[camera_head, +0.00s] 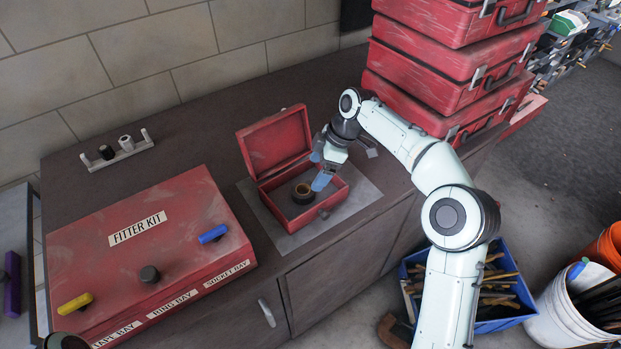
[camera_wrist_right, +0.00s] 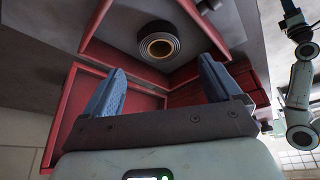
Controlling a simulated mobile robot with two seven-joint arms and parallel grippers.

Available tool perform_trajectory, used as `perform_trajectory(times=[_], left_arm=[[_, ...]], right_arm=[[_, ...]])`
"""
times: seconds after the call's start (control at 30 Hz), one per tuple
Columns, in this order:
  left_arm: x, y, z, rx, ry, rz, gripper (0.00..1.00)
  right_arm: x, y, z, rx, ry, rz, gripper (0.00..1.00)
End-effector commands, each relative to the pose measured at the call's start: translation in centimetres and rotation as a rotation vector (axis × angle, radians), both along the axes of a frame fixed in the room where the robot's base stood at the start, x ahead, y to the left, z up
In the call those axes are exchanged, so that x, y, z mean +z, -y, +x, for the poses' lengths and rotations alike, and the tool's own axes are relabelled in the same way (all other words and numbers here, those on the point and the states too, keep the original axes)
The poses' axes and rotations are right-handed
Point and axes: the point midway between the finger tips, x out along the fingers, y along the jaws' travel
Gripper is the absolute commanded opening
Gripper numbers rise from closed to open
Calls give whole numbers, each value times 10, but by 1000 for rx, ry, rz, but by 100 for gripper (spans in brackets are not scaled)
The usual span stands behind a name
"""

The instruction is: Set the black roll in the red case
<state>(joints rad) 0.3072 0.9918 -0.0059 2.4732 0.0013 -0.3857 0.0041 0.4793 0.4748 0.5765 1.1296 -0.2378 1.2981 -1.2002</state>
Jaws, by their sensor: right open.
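The black roll (camera_head: 303,194), a dark ring with a tan core, sits inside the small open red case (camera_head: 272,213), appearing to rest flat on its floor. The case's lid stands open at the back. My right gripper (camera_head: 319,167) is over the case, its two blue fingers apart. In the right wrist view the roll (camera_wrist_right: 159,46) lies beyond the open fingertips (camera_wrist_right: 162,72), with nothing between them. The fingers look clear of the roll. My left gripper is not recognisable in either view.
The case stands on a grey mat (camera_head: 355,205) on the dark bench. A large red FITTER KIT box (camera_head: 120,267) with coloured knobs is at left. A white peg rack (camera_head: 123,153) stands behind it. Stacked red cases (camera_head: 430,95) rise at right behind my right arm.

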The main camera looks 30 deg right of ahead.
Motion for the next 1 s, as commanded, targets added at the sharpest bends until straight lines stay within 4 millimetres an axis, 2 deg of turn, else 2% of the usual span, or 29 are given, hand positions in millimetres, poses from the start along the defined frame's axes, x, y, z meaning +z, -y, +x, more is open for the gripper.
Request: perform_trajectory(times=[0.1, 0.3, 1.0], left_arm=[[5, 0, 3, 0, 3, 0, 43], [8, 0, 4, 0, 4, 0, 43], [8, 0, 4, 0, 4, 0, 43]], right_arm=[[21, 8, -3, -1, 3, -1, 91], [36, 13, -6, 0, 1, 1, 91], [37, 14, -6, 0, -1, 0, 91]])
